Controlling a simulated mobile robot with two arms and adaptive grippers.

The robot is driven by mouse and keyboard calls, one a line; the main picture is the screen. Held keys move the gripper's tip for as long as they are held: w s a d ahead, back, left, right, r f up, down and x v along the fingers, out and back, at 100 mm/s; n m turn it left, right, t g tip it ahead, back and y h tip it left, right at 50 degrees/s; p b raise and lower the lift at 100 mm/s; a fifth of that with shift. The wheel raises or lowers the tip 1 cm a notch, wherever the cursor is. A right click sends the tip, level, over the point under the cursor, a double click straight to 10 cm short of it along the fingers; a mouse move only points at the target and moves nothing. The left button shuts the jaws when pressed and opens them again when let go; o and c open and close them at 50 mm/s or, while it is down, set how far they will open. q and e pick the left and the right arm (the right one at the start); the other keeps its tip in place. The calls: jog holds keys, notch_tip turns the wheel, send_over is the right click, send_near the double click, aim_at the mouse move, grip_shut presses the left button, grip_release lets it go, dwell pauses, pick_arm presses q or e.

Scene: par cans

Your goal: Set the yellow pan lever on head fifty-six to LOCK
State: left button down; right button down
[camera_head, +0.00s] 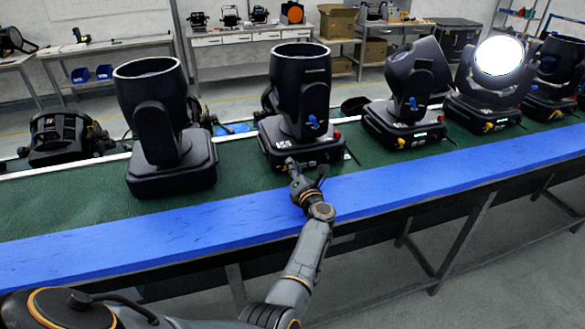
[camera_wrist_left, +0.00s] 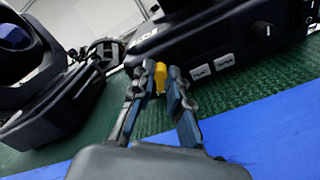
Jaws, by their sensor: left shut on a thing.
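A black moving head (camera_head: 300,75) stands upright on the green bench top, second from the left among the large lamps. The yellow pan lever (camera_wrist_left: 160,76) sticks out of the base's lower edge, left of the labels. My left gripper (camera_head: 293,167) reaches the front of this base from below. In the wrist view my left gripper (camera_wrist_left: 161,88) has its fingers on either side of the lever, shut on it. The fingers hide part of the lever.
Another moving head (camera_head: 157,120) stands to the left, and several more, one lit (camera_head: 499,56), stand in a row to the right. The blue front strip (camera_head: 420,180) of the bench is clear apart from my arm. Shelves and worktables stand behind.

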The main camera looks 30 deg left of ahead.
pick_arm(q)
jog(key=shift+w+m, duration=0.1)
jog(key=shift+m, duration=0.2)
dwell(0.4)
jog(key=c, duration=1.3)
grip_release()
jog(key=shift+f, duration=0.1)
